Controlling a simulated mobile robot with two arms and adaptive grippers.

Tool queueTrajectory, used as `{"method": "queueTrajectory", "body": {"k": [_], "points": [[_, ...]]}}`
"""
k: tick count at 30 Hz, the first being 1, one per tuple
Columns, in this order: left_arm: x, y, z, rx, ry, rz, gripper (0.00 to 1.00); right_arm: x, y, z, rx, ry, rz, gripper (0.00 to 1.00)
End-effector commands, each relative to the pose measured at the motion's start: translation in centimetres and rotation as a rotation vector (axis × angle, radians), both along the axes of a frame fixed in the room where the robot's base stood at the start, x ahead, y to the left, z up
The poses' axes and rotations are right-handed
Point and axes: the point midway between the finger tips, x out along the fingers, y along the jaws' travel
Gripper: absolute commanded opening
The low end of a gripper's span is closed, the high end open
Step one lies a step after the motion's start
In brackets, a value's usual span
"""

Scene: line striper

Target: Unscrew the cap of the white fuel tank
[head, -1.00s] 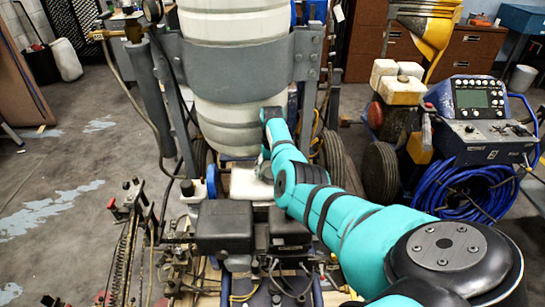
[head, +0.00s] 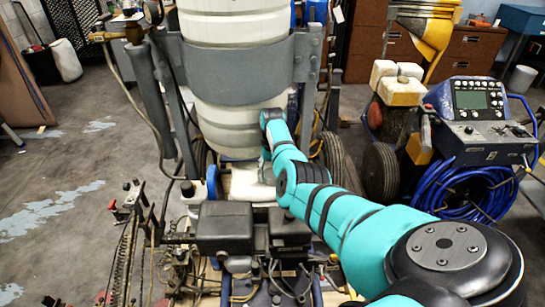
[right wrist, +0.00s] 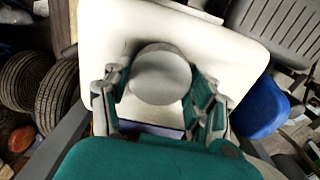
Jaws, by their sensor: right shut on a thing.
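The white fuel tank (head: 245,186) sits low on the machine, below the big white cylinder and behind a black box. It fills the upper middle of the right wrist view (right wrist: 225,50). Its round greyish-white cap (right wrist: 161,73) is between the two fingers of my right gripper (right wrist: 160,92), which is shut on it from both sides. The cap appears seated on the tank; its underside is hidden. In the head view my right gripper (head: 266,170) is small at the tank, and the arm hides part of it and the cap. My left gripper is not in view.
The large white cylinder (head: 236,125) in a grey bracket stands just above and behind the tank. Black engine boxes (head: 224,225) are in front. A console (head: 487,115) with blue hose (head: 440,190) stands at right. Open floor (head: 60,165) lies at left.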

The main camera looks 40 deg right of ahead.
Motion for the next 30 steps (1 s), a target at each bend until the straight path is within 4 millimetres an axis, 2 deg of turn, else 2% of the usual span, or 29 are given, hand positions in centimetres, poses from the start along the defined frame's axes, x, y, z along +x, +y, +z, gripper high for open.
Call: {"method": "queueTrajectory", "body": {"k": [1,6,15,24,30], "points": [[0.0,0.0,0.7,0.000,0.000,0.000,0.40,-0.1,0.0,0.3,0.001,0.003,0.060,0.20],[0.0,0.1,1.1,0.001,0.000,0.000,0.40,-0.1,0.0,0.2,0.001,0.002,0.225,0.20],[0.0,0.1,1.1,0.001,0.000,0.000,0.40,0.0,0.0,0.1,0.001,0.002,0.248,0.20],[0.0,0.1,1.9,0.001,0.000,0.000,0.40,0.0,0.1,0.1,0.003,0.002,0.528,0.20],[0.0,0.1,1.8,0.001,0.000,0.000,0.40,0.0,0.1,0.1,0.003,0.001,0.542,0.20]]}}
